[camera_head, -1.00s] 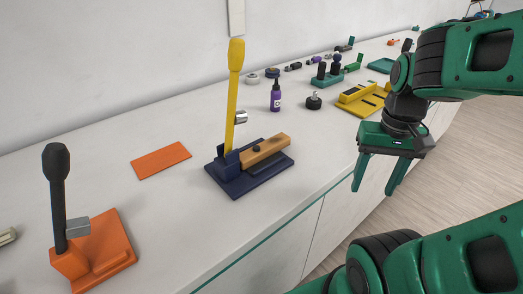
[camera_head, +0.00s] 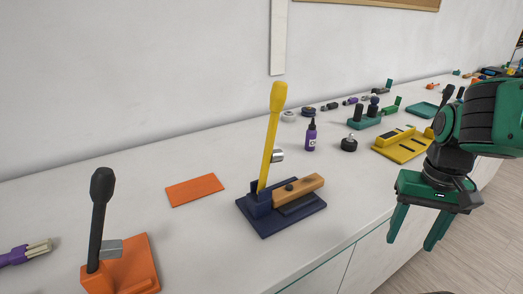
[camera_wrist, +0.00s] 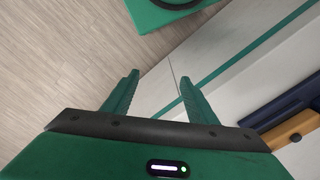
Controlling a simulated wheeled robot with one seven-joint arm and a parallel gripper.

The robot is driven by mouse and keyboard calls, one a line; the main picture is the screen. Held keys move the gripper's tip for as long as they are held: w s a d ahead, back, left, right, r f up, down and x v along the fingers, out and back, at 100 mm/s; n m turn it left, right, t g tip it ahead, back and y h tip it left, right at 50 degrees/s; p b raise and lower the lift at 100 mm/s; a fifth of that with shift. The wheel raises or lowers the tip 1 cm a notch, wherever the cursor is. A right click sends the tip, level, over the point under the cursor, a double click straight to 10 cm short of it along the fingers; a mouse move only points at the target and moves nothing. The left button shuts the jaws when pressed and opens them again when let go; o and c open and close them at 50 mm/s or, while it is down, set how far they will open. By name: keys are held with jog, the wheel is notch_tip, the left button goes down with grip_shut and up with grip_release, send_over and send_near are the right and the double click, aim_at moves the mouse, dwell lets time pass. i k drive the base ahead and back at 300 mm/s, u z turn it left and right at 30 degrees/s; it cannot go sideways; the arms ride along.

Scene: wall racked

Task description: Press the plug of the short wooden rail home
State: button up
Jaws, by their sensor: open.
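The short wooden rail (camera_head: 309,184) lies on a navy press base (camera_head: 262,229) on the counter. A small dark round spot, perhaps the plug (camera_head: 289,187), shows on the rail's top; how deep it sits I cannot tell. A tall yellow lever (camera_head: 271,130) stands upright at the base's left, with a grey metal block (camera_head: 278,156) beside it. My gripper (camera_head: 411,243) is open and empty, pointing down, to the right of the base and apart from it. In the wrist view, the rail (camera_wrist: 290,133) and the base (camera_wrist: 280,104) show partly at the right edge.
An orange press with a black lever (camera_head: 98,220) stands at front left, near an orange plate (camera_head: 194,189). A purple bottle (camera_head: 310,136), a black knob (camera_head: 349,144) and a yellow fixture (camera_head: 398,146) stand behind. The counter front edge runs between base and gripper.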

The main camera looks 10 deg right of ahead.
aim_at(278, 96)
jog(key=z, duration=1.1)
jog(key=k, duration=1.8)
jog(key=u, duration=1.6)
jog(key=i, duration=1)
